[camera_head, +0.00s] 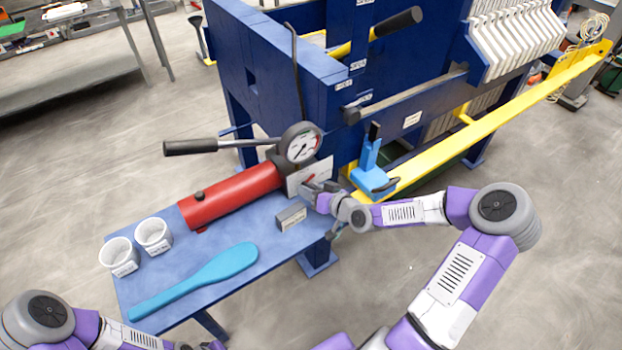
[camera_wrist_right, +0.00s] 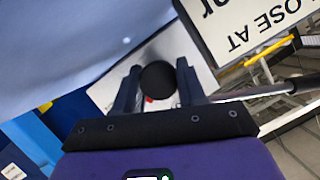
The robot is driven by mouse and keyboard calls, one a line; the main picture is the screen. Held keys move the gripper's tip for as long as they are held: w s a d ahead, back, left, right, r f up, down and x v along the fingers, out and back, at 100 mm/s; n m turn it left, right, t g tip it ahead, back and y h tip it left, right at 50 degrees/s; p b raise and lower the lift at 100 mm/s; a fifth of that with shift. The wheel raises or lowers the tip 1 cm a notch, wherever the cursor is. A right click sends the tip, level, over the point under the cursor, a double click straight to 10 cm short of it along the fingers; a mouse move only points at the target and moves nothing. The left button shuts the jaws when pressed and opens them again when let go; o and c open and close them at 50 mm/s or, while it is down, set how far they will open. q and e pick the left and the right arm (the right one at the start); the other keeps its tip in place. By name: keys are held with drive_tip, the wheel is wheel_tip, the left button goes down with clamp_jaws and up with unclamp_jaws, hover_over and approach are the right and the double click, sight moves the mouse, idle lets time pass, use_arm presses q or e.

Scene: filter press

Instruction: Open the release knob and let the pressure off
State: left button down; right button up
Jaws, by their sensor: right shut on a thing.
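The release knob (camera_wrist_right: 158,78) shows as a round black knob between my right gripper's fingers in the right wrist view. My right gripper (camera_wrist_right: 158,88) is shut on it. In the head view my right gripper (camera_head: 312,188) reaches the white plate (camera_head: 318,172) below the gauge and hides the knob. The pressure gauge (camera_head: 301,144) has a white dial and a dark needle; its reading is too small to tell. The red pump cylinder (camera_head: 232,194) lies on the blue table, with its black-gripped lever (camera_head: 190,147) above it. Only part of my left arm shows at bottom left.
A small sign block (camera_head: 291,216) stands close beside my right gripper; its lettering "CLOSE AT" shows in the wrist view (camera_wrist_right: 256,28). Two white cups (camera_head: 153,235) and a blue paddle (camera_head: 200,282) are on the table (camera_head: 255,241). The blue press frame (camera_head: 260,62) rises behind.

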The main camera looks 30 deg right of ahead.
drive_tip(key=shift+r+m+y+p, duration=0.15)
drive_tip(key=shift+m+y+p, duration=0.55)
drive_tip(key=shift+m+p, duration=0.4)
drive_tip(key=shift+m+y+p, duration=0.3)
drive_tip(key=shift+m, duration=0.1)
use_arm(q)
drive_tip(key=shift+r, duration=1.95)
use_arm(e)
drive_tip(key=shift+d+f+m+t+y, duration=0.1)
drive_tip(key=shift+f+m+t+y, duration=0.15)
drive_tip(key=shift+m, duration=0.35)
drive_tip(key=o, duration=0.8)
drive_tip(key=shift+c, duration=0.2)
drive_tip(key=shift+p+v, duration=0.35)
drive_tip(key=shift+v, duration=3.45)
use_arm(q)
drive_tip(key=shift+r, duration=0.35)
